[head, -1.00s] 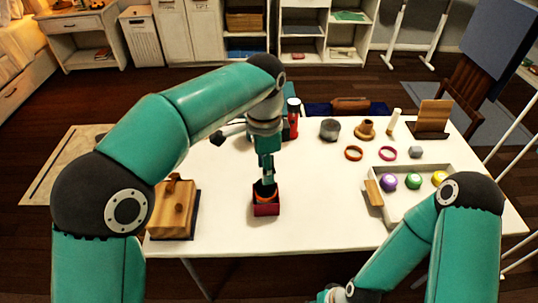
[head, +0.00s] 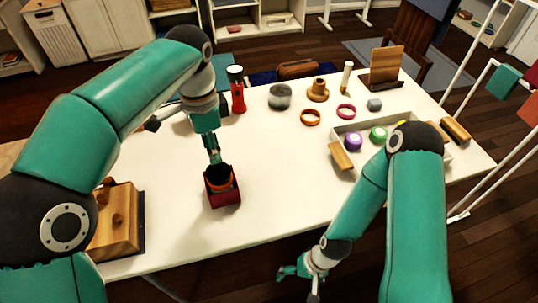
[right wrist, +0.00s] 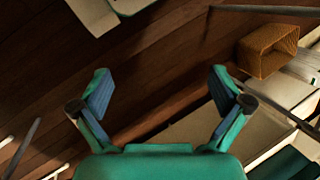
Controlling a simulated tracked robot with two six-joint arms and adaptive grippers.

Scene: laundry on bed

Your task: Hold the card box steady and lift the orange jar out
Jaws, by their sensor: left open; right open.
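The dark red card box (head: 224,199) stands upright on the white table, left of the middle. The orange jar (head: 221,184) sits inside it; only its upper part shows. My left gripper (head: 215,163) points down right over the jar and the box's opening. Its jaws are open, but its tips overlap the jar, so I cannot tell whether they touch it. My right gripper (head: 298,284) is open and empty, low in front of the table's near edge and well away from the box. Its spread fingers also show in the right wrist view (right wrist: 160,92), over the floor.
A wooden block with a knob (head: 118,222) lies left of the box. A shallow tray (head: 345,128) with coloured round pieces stands to the right. A red bottle (head: 238,98), a grey pot (head: 280,97) and rings stand behind. The table's near middle is clear.

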